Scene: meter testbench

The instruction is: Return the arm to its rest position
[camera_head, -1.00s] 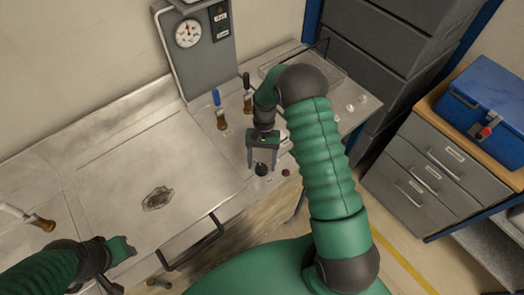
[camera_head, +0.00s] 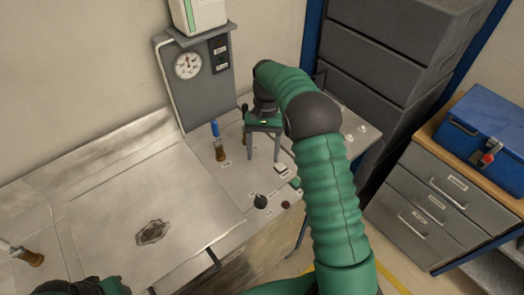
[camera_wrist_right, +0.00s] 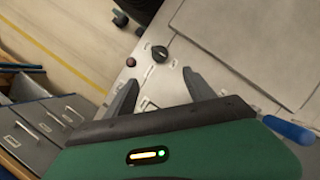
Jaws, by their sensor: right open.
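My right arm (camera_head: 325,180) is green with dark joints and reaches from the lower right over the bench. Its gripper (camera_head: 262,158) is open and empty above the bench's right part, behind the black knob (camera_head: 260,201). In the right wrist view the two fingers (camera_wrist_right: 160,95) are spread apart with nothing between them, and the knob (camera_wrist_right: 159,53) shows beyond them. My left gripper (camera_head: 95,288) is only partly seen at the bottom left edge, and its fingers cannot be made out.
A gauge panel (camera_head: 188,92) stands at the back. A blue-topped tool (camera_head: 217,140) stands upright left of the right gripper. A red button (camera_head: 286,205) is beside the knob. Grey drawers (camera_head: 430,200) with a blue toolbox (camera_head: 485,125) stand right. The bench's left plate (camera_head: 105,205) is mostly clear.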

